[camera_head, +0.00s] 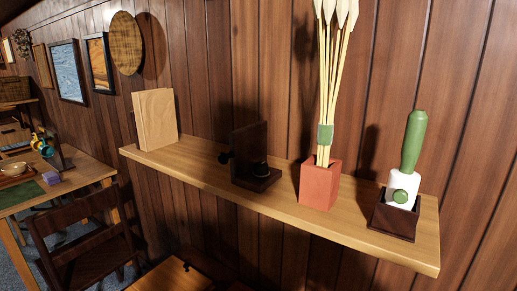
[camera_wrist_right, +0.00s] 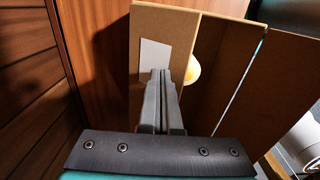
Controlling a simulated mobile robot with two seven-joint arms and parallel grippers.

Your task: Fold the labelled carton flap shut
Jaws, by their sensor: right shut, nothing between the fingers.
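In the right wrist view a brown cardboard carton (camera_wrist_right: 222,65) fills the middle and right. A panel with a blank-looking white label (camera_wrist_right: 154,57) is at its left; this looks like the labelled flap (camera_wrist_right: 166,24). My right gripper (camera_wrist_right: 157,73) is shut and empty, its fingertips overlapping the lower part of the label in the picture. I cannot tell whether they touch the panel. A narrow slit runs between the middle and right-hand cardboard panels. The carton does not show in the head view, and neither gripper does. My left gripper is not seen.
A pale round thing (camera_wrist_right: 193,69) shows behind the fingers. A wooden chair (camera_head: 80,235) stands lower left.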

